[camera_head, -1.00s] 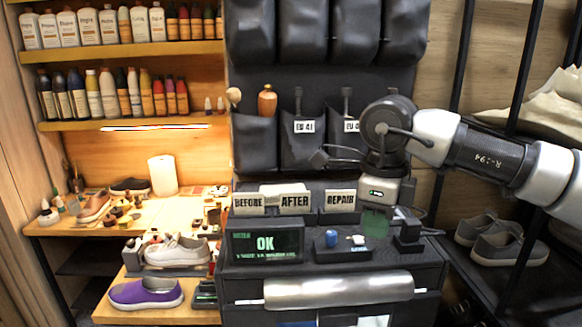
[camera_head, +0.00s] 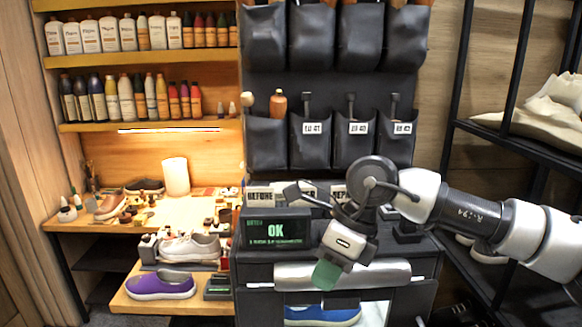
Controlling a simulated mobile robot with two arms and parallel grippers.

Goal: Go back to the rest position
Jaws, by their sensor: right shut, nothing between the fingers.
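My right arm comes in from the right edge. Its gripper (camera_head: 327,274) points down and a little left, with its greenish fingertips together and empty. In the picture it overlaps the front of the dark workstation (camera_head: 425,268), just right of the screen reading OK (camera_head: 275,231). Whether it touches the workstation is hard to tell. My forearm and wrist hide part of the workstation top and the label cards (camera_head: 262,197). My left gripper is not in view.
A metallic roll (camera_head: 390,277) crosses the workstation front, with a blue shoe (camera_head: 322,315) below it. A purple shoe (camera_head: 162,286) and a pale sneaker (camera_head: 190,247) stand at left. Dark pouches (camera_head: 358,140) hang behind. A black shoe rack (camera_head: 500,140) is close on the right.

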